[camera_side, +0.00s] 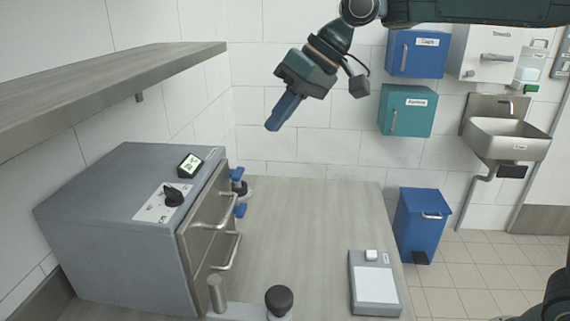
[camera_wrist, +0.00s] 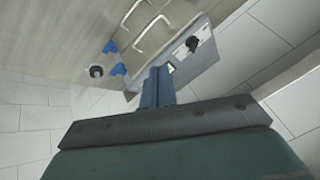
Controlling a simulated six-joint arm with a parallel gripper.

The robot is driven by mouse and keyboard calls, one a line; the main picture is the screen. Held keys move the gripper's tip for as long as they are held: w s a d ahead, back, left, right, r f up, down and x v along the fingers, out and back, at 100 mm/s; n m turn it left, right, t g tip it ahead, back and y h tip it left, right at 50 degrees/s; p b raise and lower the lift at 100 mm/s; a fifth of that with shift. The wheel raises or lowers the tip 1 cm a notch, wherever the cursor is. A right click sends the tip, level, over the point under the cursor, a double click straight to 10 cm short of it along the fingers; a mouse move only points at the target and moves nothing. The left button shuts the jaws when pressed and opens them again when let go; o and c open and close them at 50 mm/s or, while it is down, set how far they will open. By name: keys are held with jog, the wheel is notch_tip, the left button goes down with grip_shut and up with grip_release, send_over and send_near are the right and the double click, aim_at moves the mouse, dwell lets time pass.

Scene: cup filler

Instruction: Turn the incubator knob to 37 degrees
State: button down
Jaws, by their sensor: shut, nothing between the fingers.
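The incubator is a grey box (camera_side: 110,215) at the left of the side view, with handled drawers on its front. Its black knob (camera_side: 173,196) sits on a white dial plate on top; the knob's setting is too small to read. A small lit display (camera_side: 190,164) stands behind the knob. In the wrist view the knob (camera_wrist: 193,43) shows at the upper right, beyond my fingers. My gripper (camera_side: 273,126) is shut and empty, with blue fingers pointing down, in the air above and right of the incubator. The shut fingers also show in the wrist view (camera_wrist: 157,72).
A grey shelf (camera_side: 100,85) juts from the wall above the incubator. A scale-like device (camera_side: 374,285) and a black-topped item (camera_side: 279,300) stand on the bench (camera_side: 310,215). The middle of the bench is clear. A blue bin (camera_side: 422,220) and a sink (camera_side: 508,137) are at the right.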

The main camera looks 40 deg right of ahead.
aim_at(173, 193)
jog(key=w+a+f+g+y, duration=0.1)
jog(key=w+a+f, duration=0.1)
jog(key=w+a, duration=0.2)
jog(key=shift+w+a+f+n, duration=0.15)
jog(key=shift+w+f+n, duration=0.1)
jog(key=shift+w+n, duration=0.25)
jog(key=shift+w, duration=0.1)
jog(key=x, duration=1)
jog(key=shift+a+f, duration=0.1)
jog(key=shift+s+a, duration=0.25)
jog(key=shift+a, duration=0.3)
jog(key=shift+s+a, duration=0.2)
jog(key=shift+a, duration=0.35)
jog(key=shift+s+a, duration=0.2)
jog(key=shift+a, duration=0.6)
